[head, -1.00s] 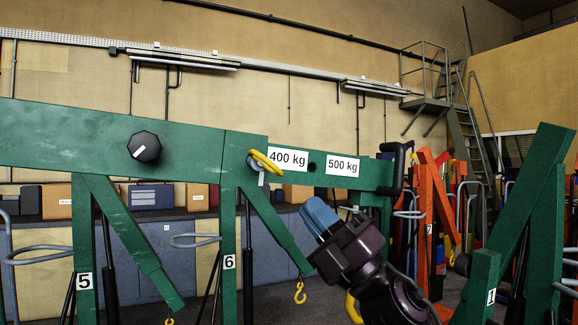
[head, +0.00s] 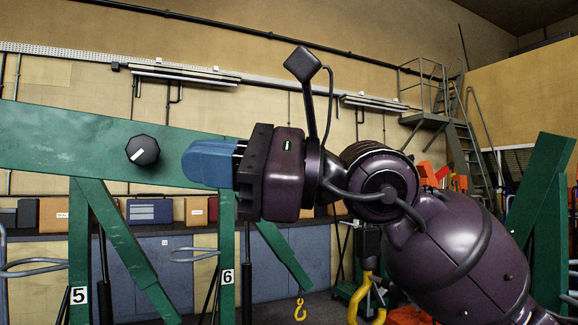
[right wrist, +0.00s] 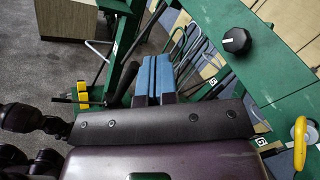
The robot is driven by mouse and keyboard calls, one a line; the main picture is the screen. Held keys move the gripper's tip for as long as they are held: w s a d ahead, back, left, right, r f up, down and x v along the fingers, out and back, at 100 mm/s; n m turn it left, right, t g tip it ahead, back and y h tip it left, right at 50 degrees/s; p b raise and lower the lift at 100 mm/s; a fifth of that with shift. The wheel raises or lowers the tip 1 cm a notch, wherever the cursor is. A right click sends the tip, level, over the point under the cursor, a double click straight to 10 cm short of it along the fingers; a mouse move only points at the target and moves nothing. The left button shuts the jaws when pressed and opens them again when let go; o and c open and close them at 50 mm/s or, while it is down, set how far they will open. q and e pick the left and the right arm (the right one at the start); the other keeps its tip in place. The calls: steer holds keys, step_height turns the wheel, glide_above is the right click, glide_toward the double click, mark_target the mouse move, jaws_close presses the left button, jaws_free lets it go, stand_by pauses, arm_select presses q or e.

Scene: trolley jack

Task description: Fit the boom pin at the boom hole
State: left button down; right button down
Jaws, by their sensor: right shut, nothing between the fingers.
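The green boom (head: 80,145) runs across the left of the head view, with a black knob (head: 142,150) on its side. The boom pin shows in the right wrist view as a yellow loop handle (right wrist: 300,140) against the green boom, at the right edge. How deep it sits in a hole cannot be told. In the head view my right gripper hides the pin, the boom holes and the weight labels. My right gripper (head: 190,163) has its blue fingers shut and empty, pointing left in front of the boom. The fingers also show in the right wrist view (right wrist: 154,76). My left gripper is out of view.
Green legs marked 5 (head: 79,260) and 6 (head: 227,255) stand below the boom. A yellow hook (head: 300,310) hangs low in the middle. A green post (head: 540,200) stands at right. Grey cabinets (head: 155,270) line the back wall.

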steer(key=w+d+t+h, duration=0.8)
steer(key=w+t+h, duration=0.35)
steer(key=t, duration=0.45)
steer(key=shift+h, duration=0.35)
steer(key=shift+r+b+x, duration=0.2)
steer(key=shift+b+x, duration=0.05)
steer(key=shift+x, duration=0.95)
steer(key=shift+r+b+x, duration=0.2)
steer(key=shift+x, duration=1)
steer(key=shift+x, duration=1.05)
steer(key=shift+w+a, duration=0.15)
steer(key=shift+w, duration=0.3)
steer(key=shift+w+a, duration=0.1)
steer(key=shift+w, duration=0.2)
